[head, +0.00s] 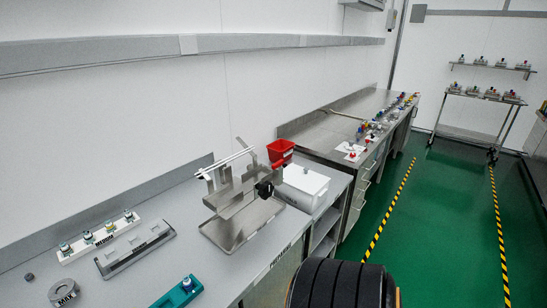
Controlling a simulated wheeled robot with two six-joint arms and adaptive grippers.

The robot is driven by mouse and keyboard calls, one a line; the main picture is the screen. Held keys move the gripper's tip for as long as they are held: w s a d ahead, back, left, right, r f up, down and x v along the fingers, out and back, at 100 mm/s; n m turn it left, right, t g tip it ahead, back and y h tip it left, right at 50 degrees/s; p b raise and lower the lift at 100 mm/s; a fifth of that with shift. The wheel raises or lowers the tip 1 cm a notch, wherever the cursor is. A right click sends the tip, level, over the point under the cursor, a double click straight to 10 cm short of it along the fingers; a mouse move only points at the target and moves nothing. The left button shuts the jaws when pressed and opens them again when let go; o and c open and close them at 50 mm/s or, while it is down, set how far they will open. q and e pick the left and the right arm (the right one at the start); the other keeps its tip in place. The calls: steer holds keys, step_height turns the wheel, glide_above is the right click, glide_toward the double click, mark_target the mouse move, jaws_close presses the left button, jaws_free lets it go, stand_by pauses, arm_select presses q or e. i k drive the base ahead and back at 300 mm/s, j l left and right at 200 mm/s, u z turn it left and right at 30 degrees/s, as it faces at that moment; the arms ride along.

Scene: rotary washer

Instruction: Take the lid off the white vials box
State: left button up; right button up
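The white vials box (299,201) stands on the near grey bench, close to its right end. Its white lid (308,179) lies flat on top and covers the box, so the contents are hidden. A small dark mark or knob shows on the lid. Part of the box's left side is hidden behind the metal rack. Neither of my grippers is in view.
A metal rack with a tray (238,228) stands directly left of the box, with a black knob (265,189) close to it. A red bin (280,151) stands behind. Vial holders (100,236) are at the left. A ribbed black shape (340,287), likely mine, fills the bottom centre.

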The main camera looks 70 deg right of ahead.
mark_target(309, 182)
steer(key=z, duration=2.4)
steer(key=i+l+u, duration=0.2)
steer(key=i+l, duration=0.2)
steer(key=l, duration=0.2)
steer(key=i+l+u, duration=0.2)
steer(key=i+l, duration=0.15)
steer(key=l, duration=0.3)
steer(key=i+l+u, duration=0.1)
steer(key=l, duration=0.25)
steer(key=i+l+u, duration=0.1)
steer(key=l, duration=0.25)
steer(key=i+l+u, duration=0.1)
steer(key=i+l, duration=0.15)
steer(key=i+l+u, duration=0.1)
steer(key=l, duration=0.4)
